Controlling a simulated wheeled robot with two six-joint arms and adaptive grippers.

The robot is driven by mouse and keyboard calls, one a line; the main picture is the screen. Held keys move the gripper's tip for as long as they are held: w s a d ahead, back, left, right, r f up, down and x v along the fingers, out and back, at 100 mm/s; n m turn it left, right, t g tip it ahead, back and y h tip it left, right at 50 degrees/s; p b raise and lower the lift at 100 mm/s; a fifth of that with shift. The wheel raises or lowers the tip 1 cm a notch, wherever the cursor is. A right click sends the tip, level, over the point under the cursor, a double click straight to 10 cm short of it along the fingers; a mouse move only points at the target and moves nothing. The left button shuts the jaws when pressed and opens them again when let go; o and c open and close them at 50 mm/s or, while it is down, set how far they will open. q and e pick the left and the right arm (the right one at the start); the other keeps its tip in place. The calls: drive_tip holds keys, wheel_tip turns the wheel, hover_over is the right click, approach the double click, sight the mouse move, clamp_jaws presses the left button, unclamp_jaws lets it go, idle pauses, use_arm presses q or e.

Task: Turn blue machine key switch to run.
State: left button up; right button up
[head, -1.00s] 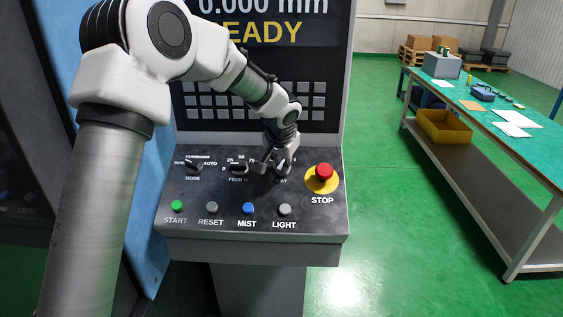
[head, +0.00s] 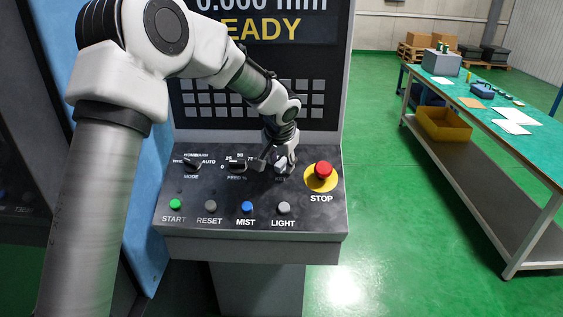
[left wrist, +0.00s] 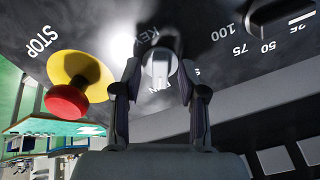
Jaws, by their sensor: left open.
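The key switch (left wrist: 160,62) shows in the left wrist view as a pale key in a round collar, between the words KEY and RUN, which are partly covered. In the head view, the key switch (head: 281,164) is a small light shape on the dark control panel, left of the red STOP button. My left gripper (left wrist: 160,75) is open, with one finger on each side of the key. I cannot tell whether the fingers touch it. In the head view my left gripper (head: 274,165) is at the panel and partly hides the switch. My right gripper is not in view.
The red STOP button (head: 323,170) on its yellow plate is close to the right of the switch. The feed knob (head: 237,164) and mode knob (head: 193,164) are to the left. Several push buttons line the panel's front. A green-topped workbench (head: 540,136) stands at the right.

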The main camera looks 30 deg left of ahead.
use_arm(q)
drive_tip(key=v, duration=1.1)
drive_tip(key=shift+s+r, duration=0.2)
drive_tip(key=shift+d, duration=0.1)
